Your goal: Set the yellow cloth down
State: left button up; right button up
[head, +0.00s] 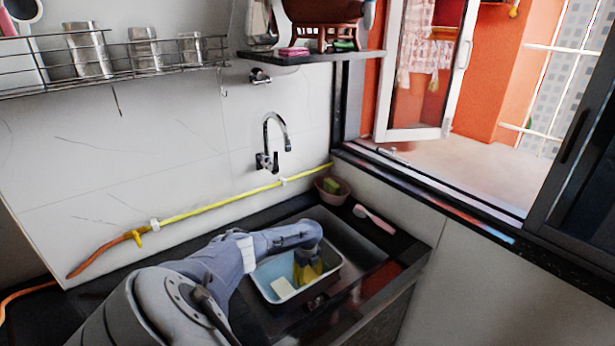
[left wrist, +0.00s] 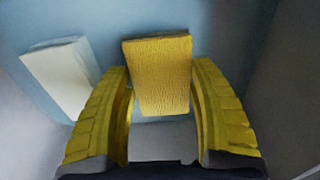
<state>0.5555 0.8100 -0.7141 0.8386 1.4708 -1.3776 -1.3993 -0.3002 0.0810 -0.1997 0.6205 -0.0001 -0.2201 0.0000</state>
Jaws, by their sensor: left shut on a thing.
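The yellow cloth (left wrist: 160,82) is a folded, textured block in the left wrist view, between the two yellow fingers of my left gripper (left wrist: 160,72). The gripper is shut on it. In the head view my left gripper (head: 308,268) reaches down into a light-blue tub (head: 262,270) in the sink; there the cloth is hard to tell from the yellow fingers. In the left wrist view the tub's blue floor lies behind the cloth; I cannot tell whether the cloth touches it. My right gripper is not in view.
A white block (head: 282,288) lies in the tub, left of the gripper, also in the left wrist view (left wrist: 62,76). A pink bowl (head: 331,190) with a green sponge and a pink-handled brush (head: 372,219) are on the counter behind. The tap (head: 275,130) is above the sink.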

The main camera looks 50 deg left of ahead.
aim_at(308, 275)
pick_arm(q)
jog(key=shift+f, duration=0.4)
jog(key=shift+f, duration=0.15)
jog(key=o, duration=1)
jog(key=shift+o, duration=0.2)
notch_tip(308, 275, up, 12)
dwell(0.3)
